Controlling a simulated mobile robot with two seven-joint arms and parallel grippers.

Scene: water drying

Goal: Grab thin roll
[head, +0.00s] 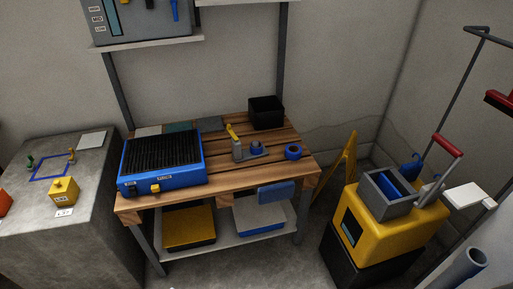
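A small blue ring-shaped roll (293,152) lies near the right end of the wooden workbench (218,184). A second small blue roll (257,147) is just left of it, on or against a small grey stand (238,153) with a yellow lever. The view is too small to tell which roll is thinner. Neither of my grippers is in view.
A black open box (266,112) stands at the bench's back right. A blue machine with a black ribbed top (162,156) fills the left side. A yellow wheeled bucket (385,235) stands on the floor at right. A concrete block (100,235) adjoins the bench at left.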

